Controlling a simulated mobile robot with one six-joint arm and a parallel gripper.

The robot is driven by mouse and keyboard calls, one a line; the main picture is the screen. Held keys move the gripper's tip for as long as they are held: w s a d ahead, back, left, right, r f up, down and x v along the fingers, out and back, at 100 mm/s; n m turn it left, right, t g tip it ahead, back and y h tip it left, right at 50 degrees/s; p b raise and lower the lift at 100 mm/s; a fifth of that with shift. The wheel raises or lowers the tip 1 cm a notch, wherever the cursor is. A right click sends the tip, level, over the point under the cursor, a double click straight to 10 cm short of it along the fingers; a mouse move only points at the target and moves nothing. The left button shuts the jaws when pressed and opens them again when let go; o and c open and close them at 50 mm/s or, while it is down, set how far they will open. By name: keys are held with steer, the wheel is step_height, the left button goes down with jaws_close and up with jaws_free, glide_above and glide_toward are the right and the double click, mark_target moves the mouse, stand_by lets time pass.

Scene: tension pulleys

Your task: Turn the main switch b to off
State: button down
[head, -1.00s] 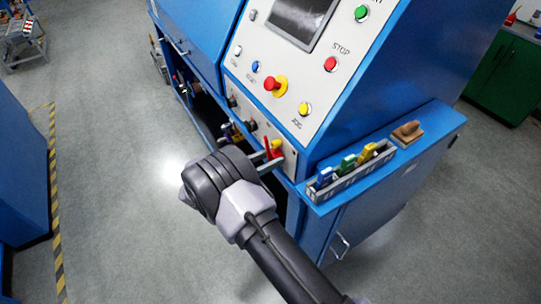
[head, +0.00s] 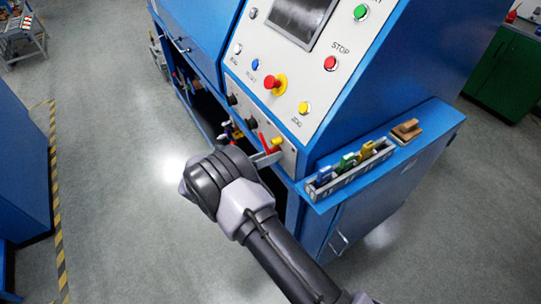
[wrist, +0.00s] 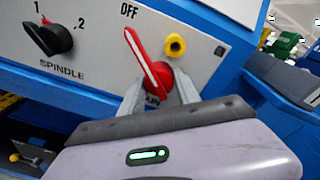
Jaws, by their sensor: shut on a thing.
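The main switch has a red handle with a white stripe (wrist: 147,62) on the pale panel in the wrist view. Its tip points up and left, just below the word OFF. A lower label is mostly hidden behind my gripper. The red handle also shows in the head view (head: 263,140). My gripper (wrist: 160,90) is shut on the handle's lower part, one finger on each side. In the head view, my gripper (head: 268,158) is at the panel, its contact partly hidden by my wrist.
A black SPINDLE knob (wrist: 50,38) is to the left. A rack with blue, green and yellow items (head: 345,168) and a brown block (head: 407,130) are on the side ledge.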

steer(key=c, duration=0.9)
jaws_free()
steer(key=p+v, duration=0.1)
steer(key=v, duration=1.6)
steer(key=shift+a+r, duration=0.1)
steer(key=shift+a, duration=0.1)
